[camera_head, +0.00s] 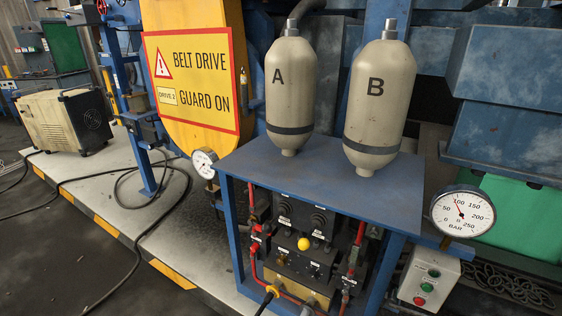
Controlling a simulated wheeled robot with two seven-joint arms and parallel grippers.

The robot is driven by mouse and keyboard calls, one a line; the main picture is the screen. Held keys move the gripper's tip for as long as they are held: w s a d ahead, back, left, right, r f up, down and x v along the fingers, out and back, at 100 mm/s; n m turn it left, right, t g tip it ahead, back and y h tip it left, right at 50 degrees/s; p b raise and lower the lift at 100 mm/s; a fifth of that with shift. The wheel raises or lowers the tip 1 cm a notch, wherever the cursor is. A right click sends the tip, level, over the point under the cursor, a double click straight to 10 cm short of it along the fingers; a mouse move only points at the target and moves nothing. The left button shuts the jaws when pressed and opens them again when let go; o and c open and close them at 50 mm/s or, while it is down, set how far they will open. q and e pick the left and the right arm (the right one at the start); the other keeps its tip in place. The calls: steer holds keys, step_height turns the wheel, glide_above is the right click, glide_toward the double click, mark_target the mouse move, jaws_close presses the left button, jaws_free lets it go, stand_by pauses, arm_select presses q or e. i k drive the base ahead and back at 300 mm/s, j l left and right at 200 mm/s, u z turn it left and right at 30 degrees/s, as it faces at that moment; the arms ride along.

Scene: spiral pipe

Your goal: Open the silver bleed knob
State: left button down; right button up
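No part that I can surely identify as the silver bleed knob shows in the head view. Two beige bottles marked A (290,92) and B (379,105) stand upright on a blue stand (250,170), each with a small silver fitting on top: one on A (291,27) and one on B (390,29). Under the stand top is a dark valve block (297,240) with black knobs, a yellow ball knob (304,243) and red pipes; its small parts are hard to make out. Neither gripper is in view.
A large pressure gauge (463,211) reads near 100 bar, right of the stand. A smaller gauge (204,163) is at its left. A push-button box (429,277) is at lower right. A yellow guard (194,75) stands behind. Cables lie on the floor at left.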

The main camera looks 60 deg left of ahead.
mark_target(347, 289)
steer(key=u, duration=1.5)
steer(key=i+l, duration=0.05)
